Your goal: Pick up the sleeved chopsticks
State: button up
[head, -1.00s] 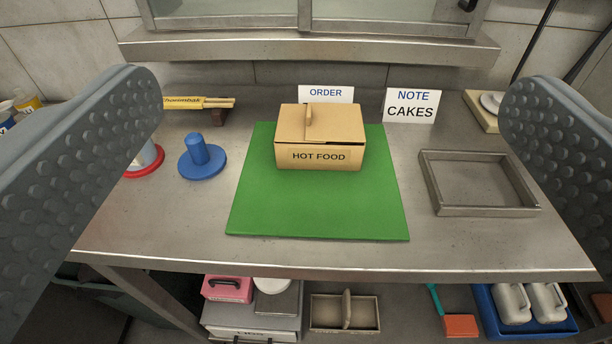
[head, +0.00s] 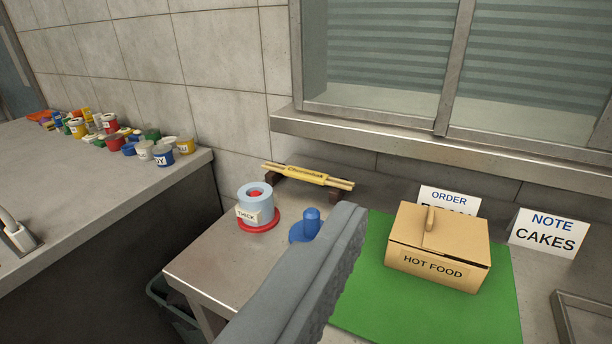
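The sleeved chopsticks (head: 308,176) lie near the back wall in the head view, a pale pair in a yellow sleeve, resting across dark brown supports. Both ends stick out past the supports. One finger of my gripper (head: 312,270) shows in the lower middle, below and in front of the chopsticks and apart from them. Its studded inner pad faces right and nothing rests against it. The other finger is out of view. The gripper looks open and empty.
A blue knobbed piece (head: 306,226) is partly hidden behind my finger. A white-blue THICK container (head: 256,206) stands on a red base. A HOT FOOD box (head: 436,250) sits on a green mat (head: 380,300). A window ledge (head: 400,153) juts out above.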

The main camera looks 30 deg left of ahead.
aim_at(300, 173)
jog(key=i+l+u, duration=0.35)
jog(key=l+u, duration=0.4)
jog(key=i, duration=0.05)
